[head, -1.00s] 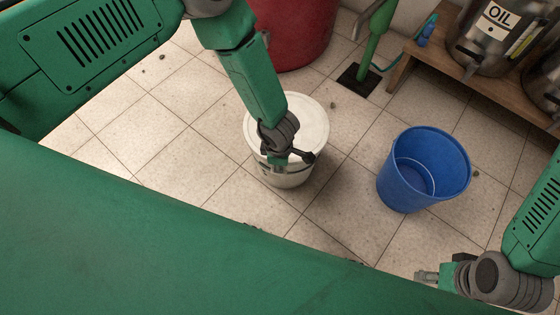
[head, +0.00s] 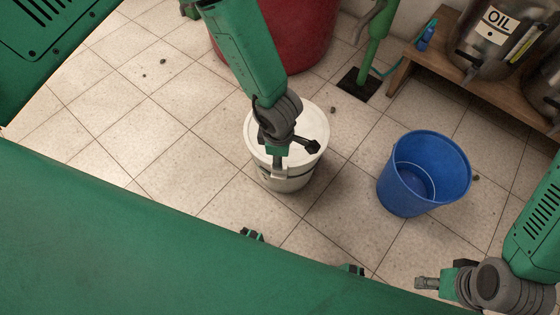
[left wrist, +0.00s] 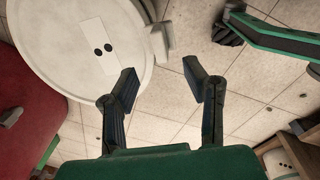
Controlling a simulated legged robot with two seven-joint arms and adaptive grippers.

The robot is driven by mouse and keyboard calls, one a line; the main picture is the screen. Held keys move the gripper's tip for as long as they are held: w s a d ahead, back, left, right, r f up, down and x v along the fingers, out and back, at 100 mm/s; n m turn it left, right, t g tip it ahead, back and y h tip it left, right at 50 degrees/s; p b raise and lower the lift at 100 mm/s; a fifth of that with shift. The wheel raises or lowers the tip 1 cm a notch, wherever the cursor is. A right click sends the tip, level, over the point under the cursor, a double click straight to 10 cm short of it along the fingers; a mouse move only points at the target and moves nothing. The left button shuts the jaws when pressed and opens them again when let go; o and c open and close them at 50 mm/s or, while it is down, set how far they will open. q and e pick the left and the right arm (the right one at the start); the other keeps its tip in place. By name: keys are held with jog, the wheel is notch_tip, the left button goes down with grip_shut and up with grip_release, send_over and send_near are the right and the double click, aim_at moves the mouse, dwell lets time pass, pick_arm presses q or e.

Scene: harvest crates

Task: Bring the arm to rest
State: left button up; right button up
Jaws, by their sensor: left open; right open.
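My left gripper (head: 287,160) hangs from the arm coming in from the upper left. In the head view it overlaps the front of a white lidded bucket. Its fingers partly show there.
The white bucket (head: 258,140) stands on the tiles; its lid (left wrist: 65,40) fills the wrist view's upper left. A blue bucket (head: 395,190) stands to its right. A red tub (head: 300,40), a green pump (head: 374,50) and a wooden shelf (head: 425,55) with oil cans are behind.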

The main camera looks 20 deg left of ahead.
pick_arm(q)
jog(key=shift+s+r, duration=0.15)
jog(key=shift+r, duration=1.35)
jog(key=s+a+m, duration=1.5)
jog(key=s+m, duration=0.5)
jog(key=m, duration=0.1)
notch_tip(320, 180, up, 15)
jog(key=p, duration=1.4)
jog(key=shift+f+p, duration=0.2)
jog(key=shift+p, duration=0.1)
